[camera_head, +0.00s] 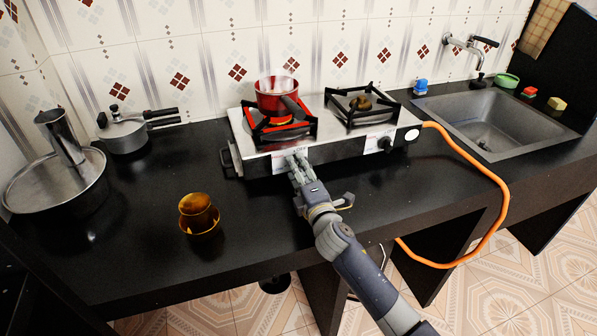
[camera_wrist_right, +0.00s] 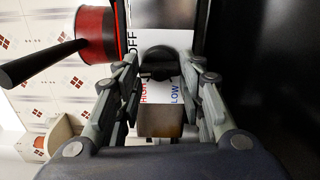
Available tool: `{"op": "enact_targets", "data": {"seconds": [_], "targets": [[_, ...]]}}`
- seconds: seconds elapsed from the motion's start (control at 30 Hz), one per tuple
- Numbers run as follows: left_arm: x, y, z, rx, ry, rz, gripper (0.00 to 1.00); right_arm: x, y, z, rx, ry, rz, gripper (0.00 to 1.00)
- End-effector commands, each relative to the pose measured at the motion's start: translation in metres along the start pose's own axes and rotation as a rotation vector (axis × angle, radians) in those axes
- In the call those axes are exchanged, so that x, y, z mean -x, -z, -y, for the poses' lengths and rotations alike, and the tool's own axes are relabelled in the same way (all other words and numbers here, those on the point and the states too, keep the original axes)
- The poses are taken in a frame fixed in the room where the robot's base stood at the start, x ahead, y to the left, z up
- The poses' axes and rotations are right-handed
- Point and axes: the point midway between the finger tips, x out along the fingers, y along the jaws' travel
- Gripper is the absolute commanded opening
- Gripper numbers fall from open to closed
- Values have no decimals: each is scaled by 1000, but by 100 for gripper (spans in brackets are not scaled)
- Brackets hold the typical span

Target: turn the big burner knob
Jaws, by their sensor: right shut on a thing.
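A two-burner stove (camera_head: 345,148) stands on the black counter. My right gripper (camera_head: 297,165) reaches its front panel, below the left burner (camera_head: 300,131). In the right wrist view my right gripper (camera_wrist_right: 163,78) is shut on the black big burner knob (camera_wrist_right: 166,60), with a finger on each side. The white label around the knob shows OFF, HIGH and LOW. In the head view this knob is hidden by the gripper. A second, smaller-looking knob (camera_head: 385,144) sits on the right of the panel. My left gripper is not in view.
A red pot (camera_head: 276,94) sits on the left burner, its dark handle pointing toward the front; orange-red shows beneath it. An orange hose (camera_head: 478,168) loops from the stove's right side. Amber cups (camera_head: 197,212) stand left of my arm. A sink (camera_head: 490,120) is at right.

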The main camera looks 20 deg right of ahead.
Motion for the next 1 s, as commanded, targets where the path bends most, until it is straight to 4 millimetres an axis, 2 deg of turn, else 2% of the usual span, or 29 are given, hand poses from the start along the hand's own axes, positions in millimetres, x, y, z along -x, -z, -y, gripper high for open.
{"op": "enact_targets", "data": {"seconds": [0.3, 0.77, 0.8, 0.87, 1.0], "targets": [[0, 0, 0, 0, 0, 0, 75, 0, -1, -1, -93, -1, 1, 12], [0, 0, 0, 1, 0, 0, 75, 0, -1, -1, -106, -1, 1, 12], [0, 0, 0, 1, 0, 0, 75, 0, -1, -1, -106, -1, 1, 41], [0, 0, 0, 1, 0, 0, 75, 0, -1, -1, -106, -1, 1, 54], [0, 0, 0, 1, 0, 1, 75, 0, 0, -1, -105, 0, 1, 57]]}}
